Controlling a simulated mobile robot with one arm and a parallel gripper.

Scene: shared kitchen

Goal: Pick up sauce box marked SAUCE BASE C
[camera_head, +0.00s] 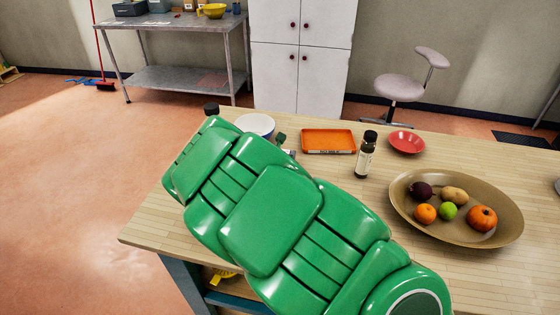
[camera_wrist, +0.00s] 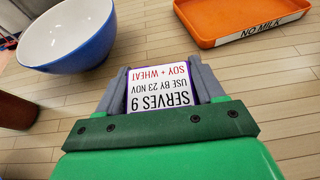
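A small box (camera_wrist: 160,88) with a white label and purple edges sits between the fingers of my gripper (camera_wrist: 160,85) in the wrist view. Its label, upside down in the picture, reads SERVES 9, USE BY 23 NOV, SOY + WHEAT. No marking SAUCE BASE C shows on the visible face. The grey fingers press close against both sides with no clear gap. I cannot tell whether the box rests on the table or is lifted. In the head view my green arm hides most of the gripper and box.
On the wooden table (camera_head: 460,285) are a blue-and-white bowl (camera_wrist: 68,35) left of my gripper, an orange tray (camera_wrist: 215,22) marked NO MILK, a dark bottle (camera_head: 365,158), a red dish (camera_head: 406,142) and a fruit platter (camera_head: 408,208). A brown round object (camera_wrist: 15,108) is at far left.

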